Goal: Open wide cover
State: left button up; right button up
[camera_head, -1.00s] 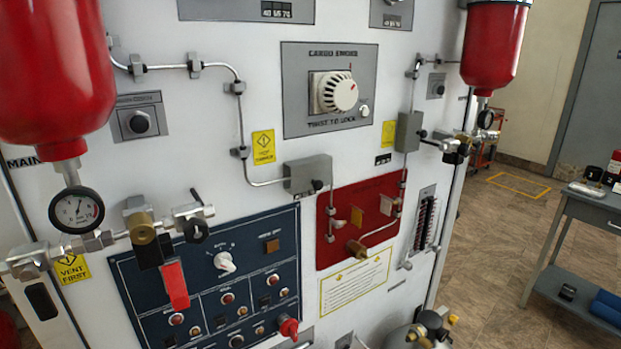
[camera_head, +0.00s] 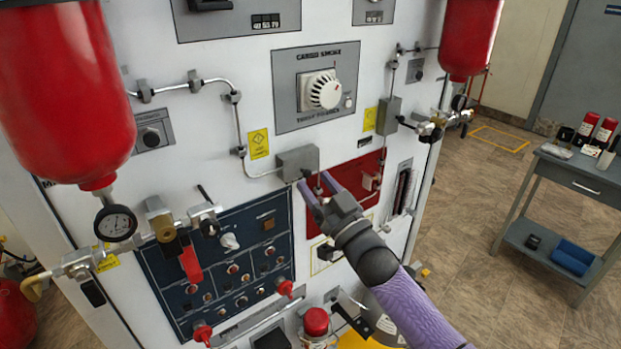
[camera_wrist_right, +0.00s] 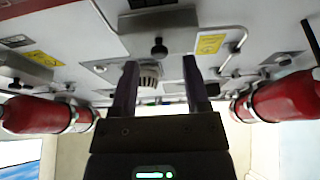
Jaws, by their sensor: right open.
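My right gripper (camera_head: 314,182) is in front of the red panel (camera_head: 345,172) of the white cabinet, its fingers apart with nothing between them. Its tips lie just below the grey box (camera_head: 297,161) in the picture; I cannot tell whether they touch anything. The gripper and forearm hide much of the red panel, including some of its small fittings. No part is clearly identifiable as the wide cover. In the right wrist view the two fingers (camera_wrist_right: 160,68) are spread, with the cabinet face beyond them. My left gripper is not in view.
A red bottle (camera_head: 68,95) with a gauge (camera_head: 116,222) hangs at left, another red bottle (camera_head: 468,38) at upper right. A blue switch panel (camera_head: 222,265) is left of the gripper. A grey cart (camera_head: 572,178) stands at right, with open floor before it.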

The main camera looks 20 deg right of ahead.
jog(key=shift+x, duration=0.8)
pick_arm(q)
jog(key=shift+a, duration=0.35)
pick_arm(e)
jog(key=shift+w, duration=0.1)
